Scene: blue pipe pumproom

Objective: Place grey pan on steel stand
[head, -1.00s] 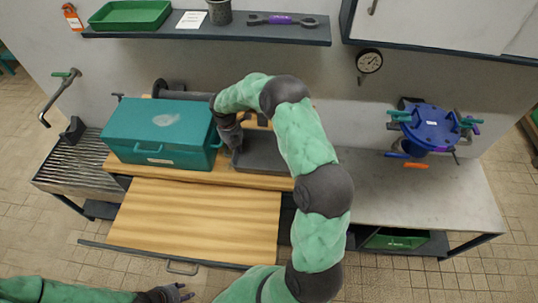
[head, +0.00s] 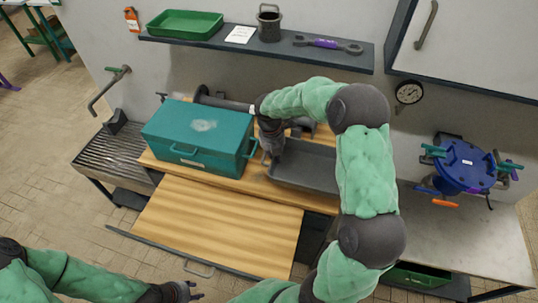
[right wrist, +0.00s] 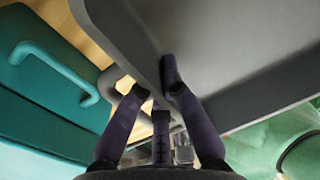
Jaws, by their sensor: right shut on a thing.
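The grey pan (head: 308,168) is a rectangular tray on the wooden workbench, right of the teal toolbox. My right gripper (head: 270,152) is shut on the pan's left wall near its back corner. In the right wrist view, the fingers (right wrist: 155,92) sit either side of the grey pan wall (right wrist: 135,50). I cannot tell whether the pan touches the wood.
The teal toolbox (head: 200,138) stands between the pan and the slatted stand; its handle (right wrist: 60,70) is close to my right fingers. A wooden drawer board (head: 215,222) juts out in front. The shelf (head: 260,48) hangs above.

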